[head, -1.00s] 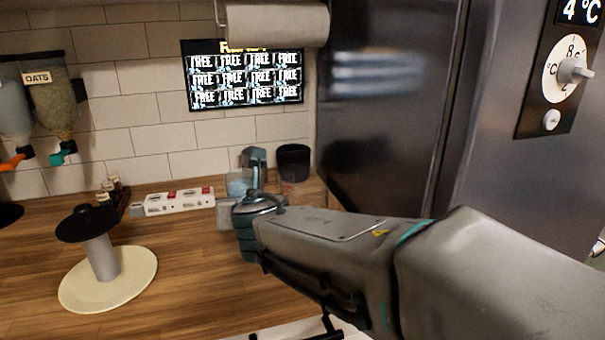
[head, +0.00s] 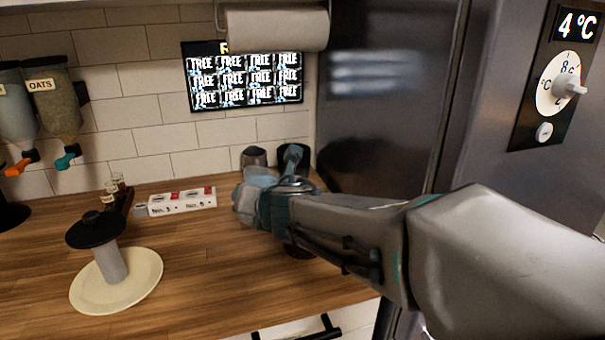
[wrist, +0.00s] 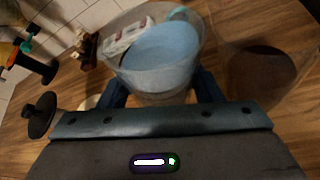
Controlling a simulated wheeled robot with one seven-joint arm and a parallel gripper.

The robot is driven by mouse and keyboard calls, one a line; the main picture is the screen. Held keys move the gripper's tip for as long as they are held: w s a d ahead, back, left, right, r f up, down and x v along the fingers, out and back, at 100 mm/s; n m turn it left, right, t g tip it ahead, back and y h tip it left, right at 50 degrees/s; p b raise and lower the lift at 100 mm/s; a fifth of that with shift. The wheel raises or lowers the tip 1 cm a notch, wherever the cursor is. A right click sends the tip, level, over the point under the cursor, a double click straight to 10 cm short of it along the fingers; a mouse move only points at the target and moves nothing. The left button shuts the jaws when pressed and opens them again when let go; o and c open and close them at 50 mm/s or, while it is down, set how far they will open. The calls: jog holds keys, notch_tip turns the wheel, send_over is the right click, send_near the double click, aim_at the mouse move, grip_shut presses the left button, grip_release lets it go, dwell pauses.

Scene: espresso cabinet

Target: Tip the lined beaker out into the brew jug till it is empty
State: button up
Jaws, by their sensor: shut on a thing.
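My gripper (head: 268,195) is shut on the lined beaker (wrist: 152,88), a clear cup with pale blue liquid in it. The beaker also shows in the head view (head: 243,199), partly hidden by my gripper. It looks tilted, and the blue liquid lies well up its side in the wrist view. No lines on it can be made out. A clear vessel with dark brown contents (wrist: 262,78), likely the brew jug, stands on the counter to the right in the wrist view, beside the beaker. In the head view my arm hides most of it. I see no stream of liquid.
A metal cup (head: 254,157) and a dark container (head: 303,152) stand at the back by the wall. A white labelled strip (head: 182,202), small jars (head: 117,184) and a black-topped stand on a cream plate (head: 145,290) are to the left. The front middle counter is clear.

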aim_at(254, 170)
jog(key=shift+w+d+r+m+y+p, duration=0.1)
jog(key=shift+d+r+m+y+p, duration=0.1)
jog(key=shift+r+p, duration=0.45)
jog(key=shift+w+d+r+m+y+p, duration=0.1)
jog(key=shift+d+r+m+p, duration=0.1)
jog(key=shift+r+p, duration=0.45)
jog(key=shift+w+d+r+m+g+y+p, duration=0.15)
jog(key=shift+r+p, duration=0.45)
jog(key=shift+p, duration=0.35)
jog(key=shift+w+d+r+m+g+y+p, duration=0.1)
jog(key=shift+d+r+m+g+y+p, duration=0.1)
jog(key=shift+r+p, duration=0.6)
jog(key=shift+w+d+r+m+g+y+p, duration=0.15)
jog(key=shift+r+p, duration=0.25)
jog(key=shift+p, duration=0.7)
jog(key=shift+s+f, duration=0.1)
jog(key=shift+f+m+g+y+p, duration=0.25)
jog(key=shift+m+g+y+p, duration=0.1)
jog(key=shift+m, duration=0.25)
jog(key=shift+f+m+g+y+p, duration=0.25)
jog(key=shift+f+m+y+p, duration=0.2)
jog(key=shift+m+y+p, duration=0.5)
dwell(0.4)
jog(key=shift+d+r+m+y+p, duration=0.15)
jog(key=shift+r+m+y+p, duration=0.3)
jog(key=shift+m+p, duration=0.35)
dwell(0.6)
jog(key=shift+w+d+r+p, duration=0.2)
jog(key=shift+w+p, duration=0.05)
jog(key=shift+p, duration=0.1)
